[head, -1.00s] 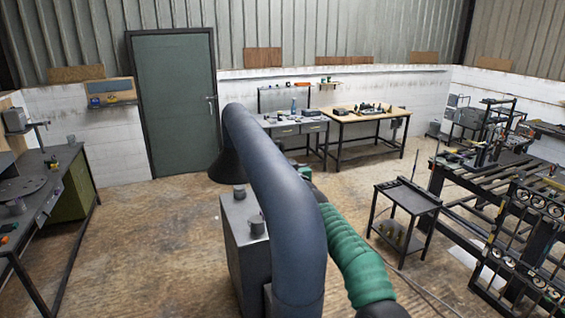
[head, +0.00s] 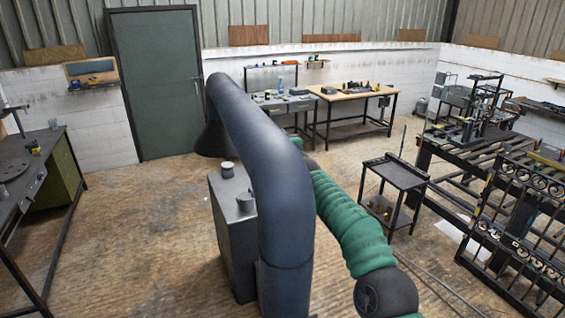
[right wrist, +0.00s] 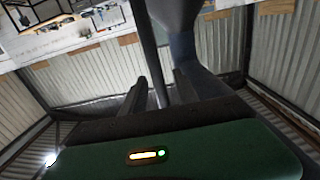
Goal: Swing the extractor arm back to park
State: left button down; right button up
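The extractor arm (head: 282,200) is a thick dark blue hose that rises from the bottom middle and bends away to the left in the head view. Its dark hood (head: 210,138) hangs at the far left end. My green-sleeved right arm reaches forward behind the hose, which hides my right gripper there. In the right wrist view my right gripper (right wrist: 163,88) has its two dark fingers apart. A thin dark bar (right wrist: 147,40) stands between them, with the broad blue-grey extractor part (right wrist: 180,25) just beyond. Contact with the bar is unclear. My left gripper is in neither view.
A grey cabinet (head: 228,235) with small cups on top stands beside the hose. A dark trolley (head: 396,172) and a gate with scrolls (head: 520,225) are at the right. A dark bench (head: 28,195) is at the left. The floor between bench and cabinet is clear.

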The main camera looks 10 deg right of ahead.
jog(key=s+d+b, duration=0.3)
jog(key=s+b, duration=0.8)
jog(key=s, duration=0.3)
jog(key=shift+s+f+b, duration=0.15)
jog(key=shift+f+b, duration=0.15)
jog(key=shift+b, duration=0.1)
